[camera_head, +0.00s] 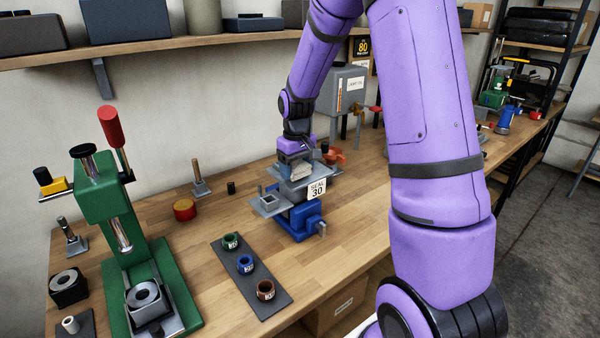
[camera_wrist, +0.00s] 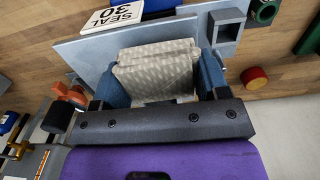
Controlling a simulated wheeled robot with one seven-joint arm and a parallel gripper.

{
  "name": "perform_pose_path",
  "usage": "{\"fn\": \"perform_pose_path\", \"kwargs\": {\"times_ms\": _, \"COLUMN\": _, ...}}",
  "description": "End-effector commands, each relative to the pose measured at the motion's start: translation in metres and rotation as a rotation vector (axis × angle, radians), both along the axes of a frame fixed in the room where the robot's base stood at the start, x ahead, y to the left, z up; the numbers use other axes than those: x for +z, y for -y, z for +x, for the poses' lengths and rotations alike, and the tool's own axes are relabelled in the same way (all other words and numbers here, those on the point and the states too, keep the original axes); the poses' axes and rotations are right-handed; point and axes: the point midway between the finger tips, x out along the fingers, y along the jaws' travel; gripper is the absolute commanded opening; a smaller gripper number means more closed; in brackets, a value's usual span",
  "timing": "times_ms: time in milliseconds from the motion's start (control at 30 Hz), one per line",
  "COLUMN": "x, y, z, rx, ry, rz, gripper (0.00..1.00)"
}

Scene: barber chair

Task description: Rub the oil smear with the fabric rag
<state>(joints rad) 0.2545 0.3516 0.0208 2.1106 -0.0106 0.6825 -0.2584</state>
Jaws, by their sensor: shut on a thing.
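The fabric rag (camera_wrist: 157,68) is a pale, folded, patterned pad between the two blue fingers of my gripper (camera_wrist: 160,75) in the wrist view. In the head view my gripper (camera_head: 297,162) is low over the blue-based fixture, and the rag (camera_head: 301,173) shows as a small pale patch below it. The rag lies over a grey plate (camera_wrist: 88,55) with a "SEAL 30" sign; I cannot tell whether they touch. I can make out no oil smear in either view; the rag and gripper cover part of the plate.
The blue vise (camera_head: 306,222) stands on the wooden bench (camera_head: 215,215). A green press (camera_head: 108,215) is at left. A dark mat (camera_head: 278,297) with several coloured rings lies in front. A grey dispenser (camera_head: 343,88) stands behind. A shelf (camera_head: 150,47) runs above.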

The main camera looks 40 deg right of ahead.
Motion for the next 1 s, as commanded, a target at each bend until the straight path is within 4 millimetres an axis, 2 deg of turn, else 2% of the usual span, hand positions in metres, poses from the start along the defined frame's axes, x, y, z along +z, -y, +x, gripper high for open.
{"fn": "perform_pose_path", "kwargs": {"times_ms": 33, "x": 0.007, "y": 0.0, "z": 0.001, "rx": -0.001, "ry": 0.005, "rz": -0.002, "gripper": 0.42}}
{"fn": "perform_pose_path", "kwargs": {"times_ms": 633, "x": 0.06, "y": -0.009, "z": 0.005, "rx": 0.0, "ry": 0.005, "rz": -0.002, "gripper": 0.42}}
{"fn": "perform_pose_path", "kwargs": {"times_ms": 1000, "x": 0.065, "y": -0.01, "z": 0.005, "rx": 0.0, "ry": 0.003, "rz": -0.001, "gripper": 0.42}}
